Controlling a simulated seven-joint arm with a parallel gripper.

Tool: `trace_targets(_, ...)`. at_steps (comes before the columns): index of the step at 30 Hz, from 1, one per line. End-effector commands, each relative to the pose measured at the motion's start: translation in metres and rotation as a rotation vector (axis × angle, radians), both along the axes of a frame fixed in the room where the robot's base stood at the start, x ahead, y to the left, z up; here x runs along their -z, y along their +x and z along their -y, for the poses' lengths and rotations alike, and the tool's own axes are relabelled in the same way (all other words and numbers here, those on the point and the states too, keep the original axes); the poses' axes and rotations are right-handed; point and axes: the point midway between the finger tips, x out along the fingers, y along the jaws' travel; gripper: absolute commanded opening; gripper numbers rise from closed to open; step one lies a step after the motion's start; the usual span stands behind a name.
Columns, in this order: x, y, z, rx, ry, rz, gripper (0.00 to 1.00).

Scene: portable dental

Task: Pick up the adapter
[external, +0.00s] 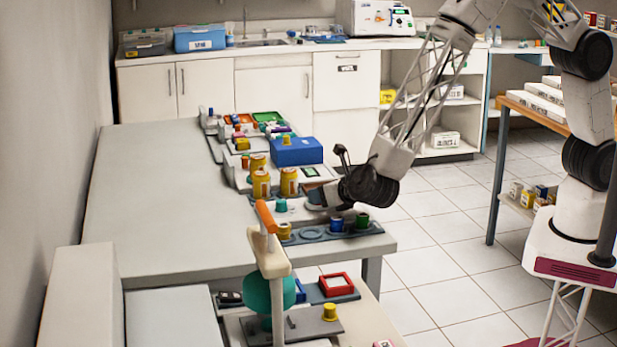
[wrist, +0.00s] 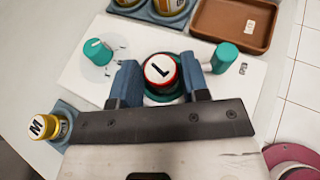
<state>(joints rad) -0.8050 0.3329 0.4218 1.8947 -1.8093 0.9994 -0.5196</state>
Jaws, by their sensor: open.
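A round piece with a red rim and a white top marked "L" (wrist: 160,69) sits in a dark green ring, between the two blue fingers of my gripper (wrist: 159,80) in the wrist view. The fingers are open, one on each side, with gaps visible beside the piece. Which piece is the adapter is not labelled; this one lies between my fingers. A teal knob (wrist: 97,51) stands to its left, and a teal piece (wrist: 226,56) to its right on the white plate. In the external view my gripper (external: 318,196) is low over the bench's right side, its fingertips partly hidden.
A yellow piece marked "M" (wrist: 41,127) sits in a blue holder at left. A brown tray (wrist: 262,24) lies at upper right. Orange-yellow jars (external: 289,184) and a blue box (external: 297,152) stand behind my gripper. The bench's left side (external: 165,200) is clear.

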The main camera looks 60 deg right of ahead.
Motion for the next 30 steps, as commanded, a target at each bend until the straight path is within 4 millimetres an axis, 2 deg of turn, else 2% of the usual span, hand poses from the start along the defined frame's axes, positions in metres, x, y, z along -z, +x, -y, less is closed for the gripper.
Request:
trace_targets(10, 0.0001, -0.0003, 0.0001, 0.0, 0.0, 0.0, 0.42)
trace_targets(16, 0.0001, -0.0003, 0.0001, 0.0, 0.0, 0.0, 0.13)
trace_targets(18, 0.0, -0.0003, 0.0001, 0.0, 0.0, 0.0, 0.07)
trace_targets(30, -0.0051, -0.0002, 0.0001, 0.0, 0.001, 0.0, 0.07)
